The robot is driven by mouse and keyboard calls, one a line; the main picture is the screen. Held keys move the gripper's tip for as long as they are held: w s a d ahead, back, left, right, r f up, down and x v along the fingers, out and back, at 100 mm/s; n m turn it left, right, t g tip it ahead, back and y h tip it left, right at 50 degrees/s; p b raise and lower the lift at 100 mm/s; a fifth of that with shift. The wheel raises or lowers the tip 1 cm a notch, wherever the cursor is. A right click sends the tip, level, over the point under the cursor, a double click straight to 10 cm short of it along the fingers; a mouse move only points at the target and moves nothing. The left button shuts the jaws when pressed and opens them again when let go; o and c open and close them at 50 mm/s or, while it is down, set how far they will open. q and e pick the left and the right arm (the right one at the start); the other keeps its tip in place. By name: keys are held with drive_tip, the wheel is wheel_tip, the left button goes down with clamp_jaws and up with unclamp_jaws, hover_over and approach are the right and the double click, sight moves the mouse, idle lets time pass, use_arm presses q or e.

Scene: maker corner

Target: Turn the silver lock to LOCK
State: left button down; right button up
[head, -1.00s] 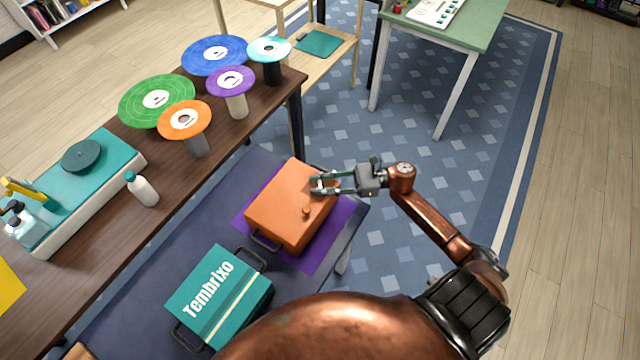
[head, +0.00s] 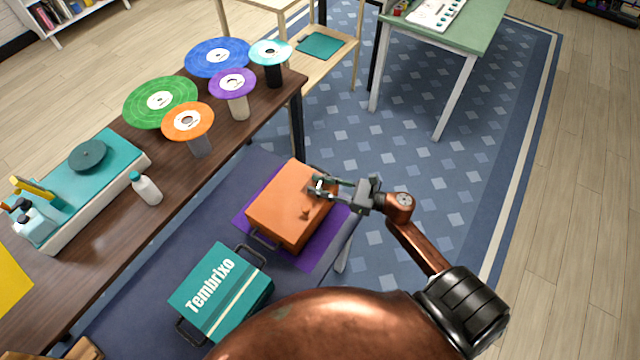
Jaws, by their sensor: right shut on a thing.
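An orange case (head: 278,205) lies on a purple mat (head: 318,255). A small silver lock (head: 319,185) shows on its top near the upper right corner. My right gripper (head: 317,187) reaches in from the right, its fingers on both sides of the silver lock and shut on it. The fingers partly hide the lock, and its LOCK marking is too small to read. A second, copper-coloured knob (head: 305,214) stands on the case just below the gripper. My left gripper is not in view.
A teal case marked Tembrixo (head: 205,305) lies in front of the orange one. A dark wooden table (head: 178,185) at the left bears several discs on stands, a white bottle (head: 147,190) and a teal-topped device (head: 112,157). The patterned rug (head: 420,170) to the right is open.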

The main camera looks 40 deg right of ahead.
drive_tip(key=shift+m+t+h, duration=1.2)
drive_tip(key=shift+m+h, duration=0.3)
drive_tip(key=shift+h, duration=0.8)
drive_tip(key=o, duration=1.2)
drive_tip(key=shift+s, duration=0.15)
drive_tip(key=v, duration=1.1)
drive_tip(key=shift+s+d+f, duration=0.1)
drive_tip(key=shift+s+d, duration=0.05)
drive_tip(key=shift+s, duration=0.15)
